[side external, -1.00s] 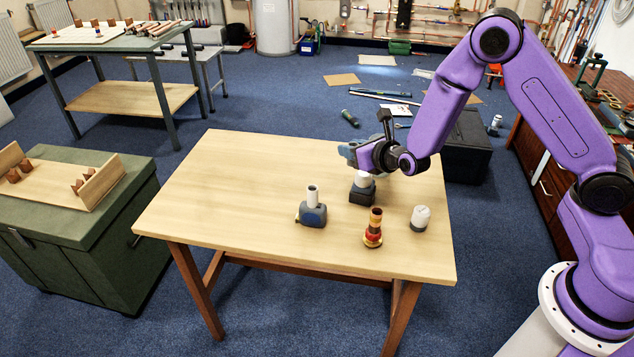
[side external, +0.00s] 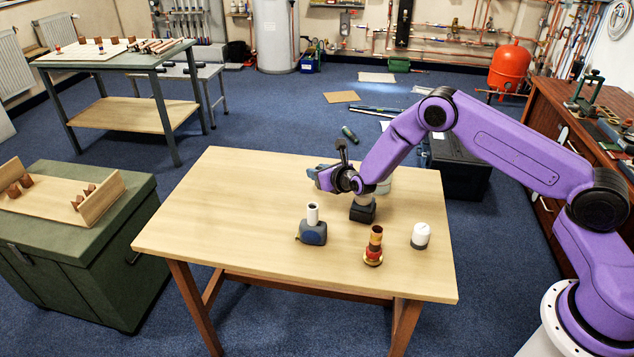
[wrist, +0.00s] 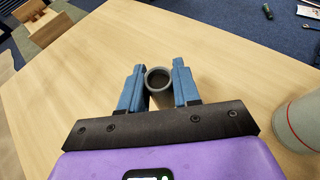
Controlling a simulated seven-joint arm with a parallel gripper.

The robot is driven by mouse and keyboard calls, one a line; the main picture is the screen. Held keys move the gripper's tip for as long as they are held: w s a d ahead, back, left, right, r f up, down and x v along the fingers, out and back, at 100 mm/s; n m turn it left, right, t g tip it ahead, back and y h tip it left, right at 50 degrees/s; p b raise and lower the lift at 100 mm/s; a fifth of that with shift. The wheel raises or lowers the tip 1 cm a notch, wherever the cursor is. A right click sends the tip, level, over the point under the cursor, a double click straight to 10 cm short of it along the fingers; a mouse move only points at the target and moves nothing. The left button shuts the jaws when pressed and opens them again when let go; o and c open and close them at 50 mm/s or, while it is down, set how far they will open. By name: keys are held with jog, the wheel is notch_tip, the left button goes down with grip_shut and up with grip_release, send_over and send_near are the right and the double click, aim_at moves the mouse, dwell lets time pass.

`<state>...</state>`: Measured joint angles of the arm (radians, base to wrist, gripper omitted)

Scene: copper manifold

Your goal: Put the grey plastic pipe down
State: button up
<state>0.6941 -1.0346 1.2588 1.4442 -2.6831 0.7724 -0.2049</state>
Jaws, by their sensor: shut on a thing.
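My gripper (side external: 322,178) is over the back middle part of the wooden table (side external: 215,205). In the wrist view, its two blue fingers (wrist: 158,86) are shut on the grey plastic pipe (wrist: 158,72), one on each side. The pipe's round open end faces the wrist camera, and its inside is dark. In the side view I cannot make the pipe out behind the fingers. I cannot tell whether its lower end touches the table.
Close to my gripper stands a black block (side external: 362,213) with a grey cylinder on it. The table's left half is clear.

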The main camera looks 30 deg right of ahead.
jog(key=shift+w+f, duration=0.3)
jog(key=shift+f, duration=0.05)
jog(key=shift+w+f, duration=0.15)
jog(key=shift+f, duration=1.55)
jog(key=shift+f, duration=0.6)
jog(key=o, duration=1)
jog(key=shift+r, duration=0.1)
jog(key=shift+r, duration=0.2)
jog(key=v, duration=1.2)
jog(key=shift+r, duration=0.35)
